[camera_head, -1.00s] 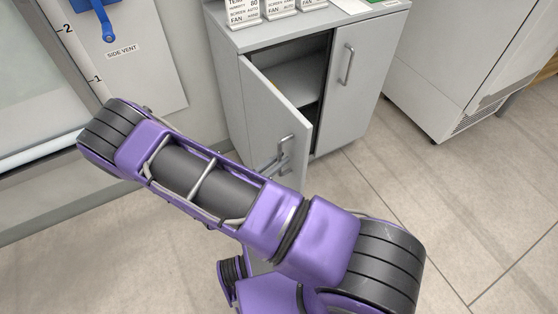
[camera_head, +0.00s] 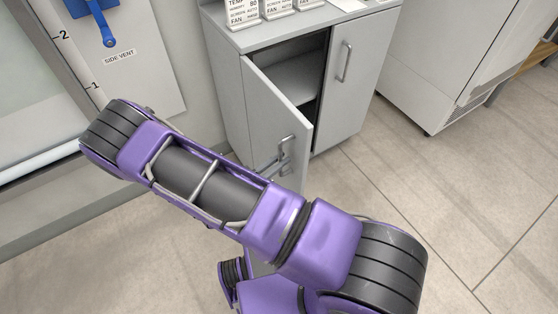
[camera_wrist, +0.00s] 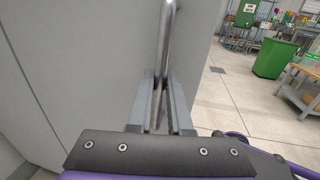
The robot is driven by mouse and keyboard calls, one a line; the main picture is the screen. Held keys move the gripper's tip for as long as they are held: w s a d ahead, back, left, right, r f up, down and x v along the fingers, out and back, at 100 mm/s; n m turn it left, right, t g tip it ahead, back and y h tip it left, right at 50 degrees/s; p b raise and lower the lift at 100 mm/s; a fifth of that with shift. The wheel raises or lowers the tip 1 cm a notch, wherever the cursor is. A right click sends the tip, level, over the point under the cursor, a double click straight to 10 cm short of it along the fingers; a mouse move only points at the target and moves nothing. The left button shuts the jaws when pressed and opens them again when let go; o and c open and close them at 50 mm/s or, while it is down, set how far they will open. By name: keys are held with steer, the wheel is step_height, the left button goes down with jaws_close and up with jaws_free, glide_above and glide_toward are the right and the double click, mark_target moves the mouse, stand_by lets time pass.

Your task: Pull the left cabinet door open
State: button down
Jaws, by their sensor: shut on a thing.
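The left cabinet door (camera_head: 270,108) is grey and stands partly open, swung out from its left edge. A dark gap with a shelf inside shows behind it. Its bar handle (camera_head: 287,147) is near the door's free edge; in the wrist view the metal handle (camera_wrist: 167,40) runs upright between my fingers. My gripper (camera_wrist: 160,108) is shut on this handle, close to the door face. In the head view my purple arm hides the door's lower part and most of the gripper.
The right cabinet door (camera_head: 352,85) is shut, with its own handle. Small sign cards (camera_head: 275,8) stand on the cabinet top. A white appliance (camera_head: 445,60) stands at the right. The tiled floor (camera_head: 440,190) is clear at front right. A green bin (camera_wrist: 275,58) is far off.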

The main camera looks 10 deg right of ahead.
steer(key=shift+w+a+r, duration=0.15)
steer(key=shift+w+r, duration=0.05)
steer(key=shift+w, duration=0.1)
steer(key=c, duration=1.1)
jaws_free()
steer(key=shift+f, duration=0.1)
steer(key=shift+s, duration=0.15)
steer(key=v, duration=1.7)
steer(key=shift+s+a+f, duration=0.1)
steer(key=shift+s+f, duration=0.05)
